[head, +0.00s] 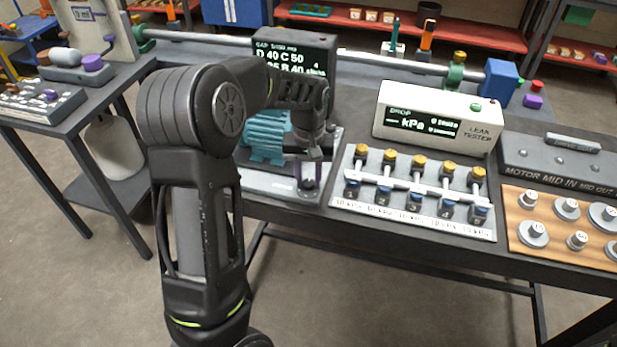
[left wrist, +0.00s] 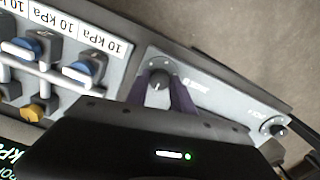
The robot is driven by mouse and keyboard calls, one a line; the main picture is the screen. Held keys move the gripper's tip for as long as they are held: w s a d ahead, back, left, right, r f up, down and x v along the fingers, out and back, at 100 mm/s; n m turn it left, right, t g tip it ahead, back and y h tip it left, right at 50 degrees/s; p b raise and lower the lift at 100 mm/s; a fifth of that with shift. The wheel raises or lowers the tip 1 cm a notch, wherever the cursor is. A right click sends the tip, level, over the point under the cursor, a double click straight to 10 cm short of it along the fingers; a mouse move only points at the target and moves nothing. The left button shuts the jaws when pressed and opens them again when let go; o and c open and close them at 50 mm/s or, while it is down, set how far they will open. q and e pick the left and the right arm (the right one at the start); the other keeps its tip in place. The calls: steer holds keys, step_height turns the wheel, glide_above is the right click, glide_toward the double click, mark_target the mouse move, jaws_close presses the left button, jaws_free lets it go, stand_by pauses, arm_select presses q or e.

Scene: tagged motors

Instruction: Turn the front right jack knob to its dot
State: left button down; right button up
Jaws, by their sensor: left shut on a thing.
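The teal motor (head: 265,137) stands on a light grey base plate (head: 262,186), partly hidden behind my left arm. My left gripper (head: 310,181) points down at the front right corner of this plate. In the left wrist view its two purple fingers stand on either side of a dark round jack knob (left wrist: 158,84), shut on it. The knob has a pale pointer mark on its top. Its dot cannot be made out clearly. A second dark knob (left wrist: 275,128) sits at the other end of the plate, free of the gripper. My right gripper is not in view.
A leak tester (head: 437,117) and a rack of several numbered valves (head: 413,221) stand right of the plate. A gauge display (head: 296,50) stands behind the motor. A wooden board with several grey weights (head: 555,250) is at the far right.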

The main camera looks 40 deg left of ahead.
mark_target(308, 183)
arm_select(q)
steer(key=c, duration=1.1)
jaws_free()
steer(key=shift+r, duration=0.15)
step_height(308, 183, up, 8)
steer(key=shift+f+b, duration=0.2)
steer(key=shift+b, duration=0.1)
